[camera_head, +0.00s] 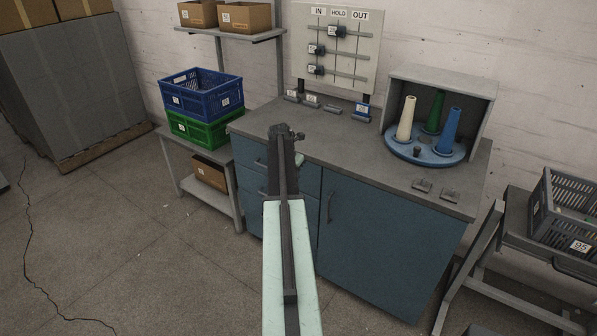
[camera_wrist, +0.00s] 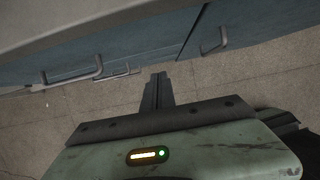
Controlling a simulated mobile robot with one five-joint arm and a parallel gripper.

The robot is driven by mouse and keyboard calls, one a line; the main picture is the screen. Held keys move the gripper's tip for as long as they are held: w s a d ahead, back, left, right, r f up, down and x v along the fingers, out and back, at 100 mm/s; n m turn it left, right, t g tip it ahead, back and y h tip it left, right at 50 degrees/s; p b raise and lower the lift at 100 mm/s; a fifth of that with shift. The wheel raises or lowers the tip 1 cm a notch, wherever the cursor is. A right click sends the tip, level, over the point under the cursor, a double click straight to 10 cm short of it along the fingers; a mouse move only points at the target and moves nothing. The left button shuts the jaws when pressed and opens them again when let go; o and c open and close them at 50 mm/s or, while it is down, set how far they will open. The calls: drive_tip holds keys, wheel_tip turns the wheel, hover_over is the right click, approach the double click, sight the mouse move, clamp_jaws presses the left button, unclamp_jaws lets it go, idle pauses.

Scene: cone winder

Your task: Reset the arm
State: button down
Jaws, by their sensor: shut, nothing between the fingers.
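My arm reaches forward from the bottom middle of the head view, a pale green link with a dark end part. My gripper (camera_wrist: 158,76) shows in the wrist view as dark fingers held together, with nothing between them. The floor lies behind the fingers in that view, and the front of the blue cabinet (camera_head: 377,236) runs across above them. In the head view the arm's dark end overlaps the cabinet's left part and the worktop's front edge. The fingertips are too small to make out there.
The grey worktop (camera_head: 345,143) carries a blue round base (camera_head: 398,151) with white, green and blue cones under a hood. A board (camera_head: 337,50) with sliders stands behind. Blue (camera_head: 203,98) and green (camera_head: 190,130) crates are at left, a grey crate (camera_head: 565,232) at right. Floor is clear at left.

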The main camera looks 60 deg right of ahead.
drive_tip(key=p+v, duration=0.2)
drive_tip(key=v, duration=0.2)
drive_tip(key=shift+a, duration=0.1)
